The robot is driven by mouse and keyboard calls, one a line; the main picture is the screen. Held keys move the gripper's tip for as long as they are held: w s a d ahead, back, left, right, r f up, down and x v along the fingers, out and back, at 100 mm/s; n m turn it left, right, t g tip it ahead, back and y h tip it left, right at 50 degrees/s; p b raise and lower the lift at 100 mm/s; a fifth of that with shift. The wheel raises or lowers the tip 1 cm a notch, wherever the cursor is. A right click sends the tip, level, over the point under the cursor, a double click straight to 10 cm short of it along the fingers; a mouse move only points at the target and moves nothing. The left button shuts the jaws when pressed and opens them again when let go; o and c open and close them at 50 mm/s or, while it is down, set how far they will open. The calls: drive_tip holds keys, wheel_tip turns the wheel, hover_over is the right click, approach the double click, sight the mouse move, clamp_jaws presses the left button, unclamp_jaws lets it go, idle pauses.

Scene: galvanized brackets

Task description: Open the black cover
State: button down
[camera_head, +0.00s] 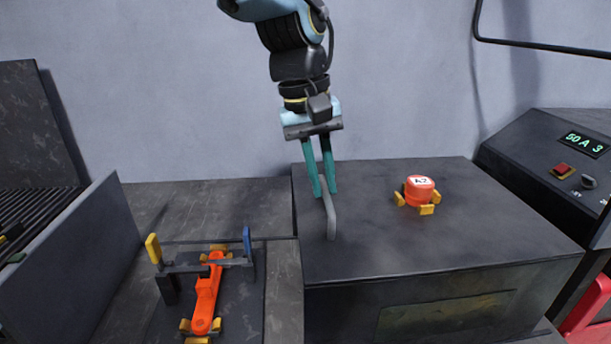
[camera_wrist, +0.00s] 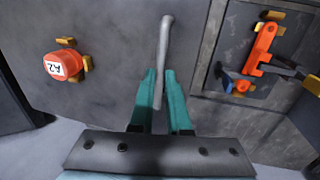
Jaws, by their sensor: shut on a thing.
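The black cover (camera_head: 380,235) is the flat dark top of a box-like block and lies level. A grey bar handle (camera_head: 330,219) stands at its left part. My gripper (camera_head: 325,193) has its teal fingers pointing down, on either side of the handle's far end, and is shut on it. In the wrist view the handle (camera_wrist: 165,45) runs from between the fingertips (camera_wrist: 161,90) across the black cover (camera_wrist: 115,45).
An orange-red cap marked A2 (camera_head: 419,190) with yellow feet sits on the cover's right part. At left, an orange bracket part (camera_head: 207,295) lies in a fixture with yellow and blue levers. A control panel (camera_head: 560,165) reading "50A 3" stands at right.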

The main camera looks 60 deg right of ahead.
drive_tip(key=shift+s+d, duration=0.15)
drive_tip(key=c, duration=0.9)
unclamp_jaws()
drive_tip(key=r, duration=0.3)
drive_tip(key=w+a+r+b, duration=0.1)
drive_tip(key=r, duration=0.3)
drive_tip(key=w+r+b, duration=0.1)
drive_tip(key=r, duration=0.2)
drive_tip(key=shift+a+r, duration=0.15)
drive_tip(key=shift+r, duration=0.2)
drive_tip(key=shift+s, duration=0.15)
